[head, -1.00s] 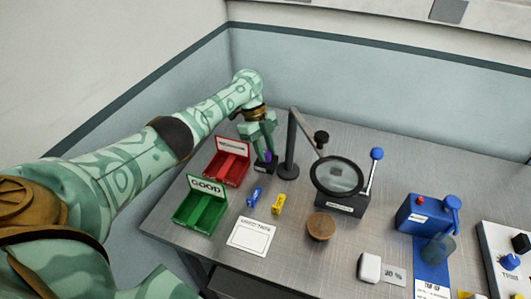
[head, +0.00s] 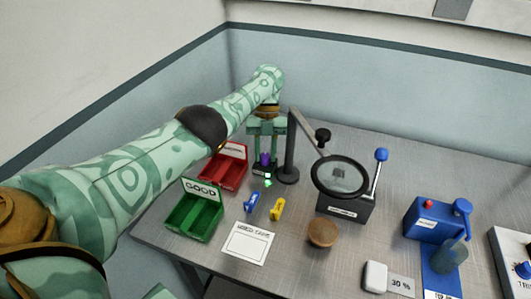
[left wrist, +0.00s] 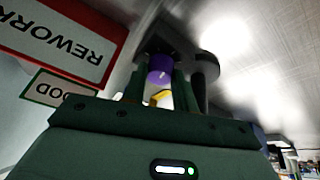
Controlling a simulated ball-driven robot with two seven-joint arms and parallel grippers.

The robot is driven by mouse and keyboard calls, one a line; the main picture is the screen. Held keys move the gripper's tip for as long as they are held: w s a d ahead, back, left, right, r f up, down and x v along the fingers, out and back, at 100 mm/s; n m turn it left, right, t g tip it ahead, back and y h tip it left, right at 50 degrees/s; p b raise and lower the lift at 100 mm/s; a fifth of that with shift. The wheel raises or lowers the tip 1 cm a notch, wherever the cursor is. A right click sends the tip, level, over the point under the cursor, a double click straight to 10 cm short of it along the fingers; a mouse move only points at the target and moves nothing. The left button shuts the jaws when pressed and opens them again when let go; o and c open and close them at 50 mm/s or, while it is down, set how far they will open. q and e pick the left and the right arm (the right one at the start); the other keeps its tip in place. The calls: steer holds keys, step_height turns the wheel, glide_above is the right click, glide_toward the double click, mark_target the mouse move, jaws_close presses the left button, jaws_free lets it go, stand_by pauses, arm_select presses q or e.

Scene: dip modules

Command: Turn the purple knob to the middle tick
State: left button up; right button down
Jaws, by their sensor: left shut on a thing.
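The purple knob (head: 265,158) stands on a small dark base (head: 262,171) at the back of the table, between the red bin and a dark post. My left gripper (head: 267,154) points down over it, one finger on each side, and is shut on the knob. In the left wrist view the purple knob (left wrist: 160,68) sits between the fingers, with a pale mark on its face. The tick marks cannot be made out. My right gripper is not in view.
The red bin (head: 224,172) is close on the left, with the green GOOD bin (head: 193,218) in front of it. The dark post (head: 289,150) of the magnifier (head: 340,178) is close on the right. A blue module (head: 251,201) and a yellow module (head: 277,208) lie in front.

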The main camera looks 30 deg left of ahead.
arm_select(q)
steer(key=shift+m, duration=0.3)
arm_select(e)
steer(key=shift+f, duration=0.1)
arm_select(q)
steer(key=o, duration=1)
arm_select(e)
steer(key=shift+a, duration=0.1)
